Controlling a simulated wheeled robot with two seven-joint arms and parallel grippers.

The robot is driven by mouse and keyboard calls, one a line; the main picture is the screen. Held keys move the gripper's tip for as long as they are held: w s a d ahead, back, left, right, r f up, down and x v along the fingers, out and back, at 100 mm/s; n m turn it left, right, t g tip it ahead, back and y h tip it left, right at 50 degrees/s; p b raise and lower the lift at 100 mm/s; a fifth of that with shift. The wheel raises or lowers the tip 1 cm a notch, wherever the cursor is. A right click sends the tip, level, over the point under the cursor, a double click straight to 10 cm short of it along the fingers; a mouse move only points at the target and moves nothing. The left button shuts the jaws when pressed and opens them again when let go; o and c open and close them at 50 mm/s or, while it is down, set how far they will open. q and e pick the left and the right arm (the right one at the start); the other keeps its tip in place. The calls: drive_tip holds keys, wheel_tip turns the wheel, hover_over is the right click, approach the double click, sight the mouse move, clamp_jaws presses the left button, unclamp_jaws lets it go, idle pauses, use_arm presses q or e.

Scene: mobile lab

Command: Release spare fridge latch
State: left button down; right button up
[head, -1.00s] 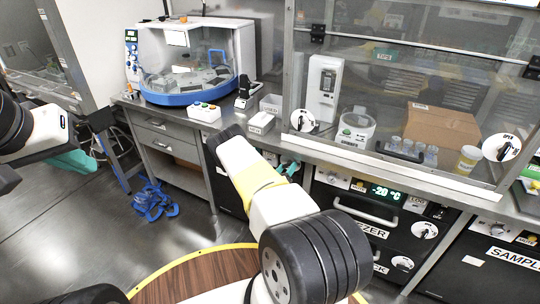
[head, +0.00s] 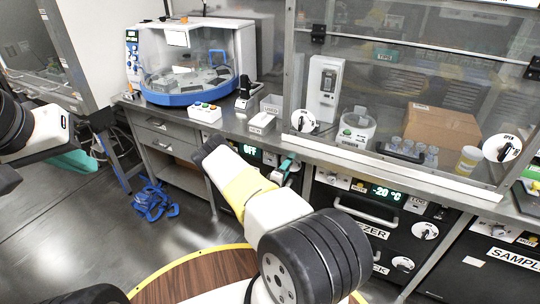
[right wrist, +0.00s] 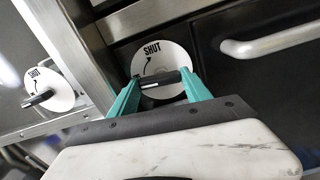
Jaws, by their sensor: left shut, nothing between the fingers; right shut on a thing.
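The latch is a white round dial (right wrist: 160,62) marked SHUT with an arrow, beside a dark door in the right wrist view. A black handle bar (right wrist: 160,80) crosses it, roughly level. My right gripper (right wrist: 163,82) has its teal fingers shut on this handle. In the head view my right gripper (head: 287,164) is at the counter front, left of the freezer, and the latch there is hidden. A lit OFF display (head: 250,150) shows beside my arm, on a dark unit mostly hidden by it. My left gripper (head: 68,162) is shut and empty at the far left.
A second SHUT dial (right wrist: 42,88) is at the left in the right wrist view, and a door handle (right wrist: 270,42) at the right. The freezer (head: 370,215) reads -20 °C. Blue coiled material (head: 153,200) lies on the floor at left.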

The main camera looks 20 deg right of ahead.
drive_tip(key=shift+n, duration=0.6)
drive_tip(key=shift+w, duration=0.1)
drive_tip(key=o, duration=1.4)
drive_tip(key=shift+c, duration=0.2)
drive_tip(key=v, duration=0.8)
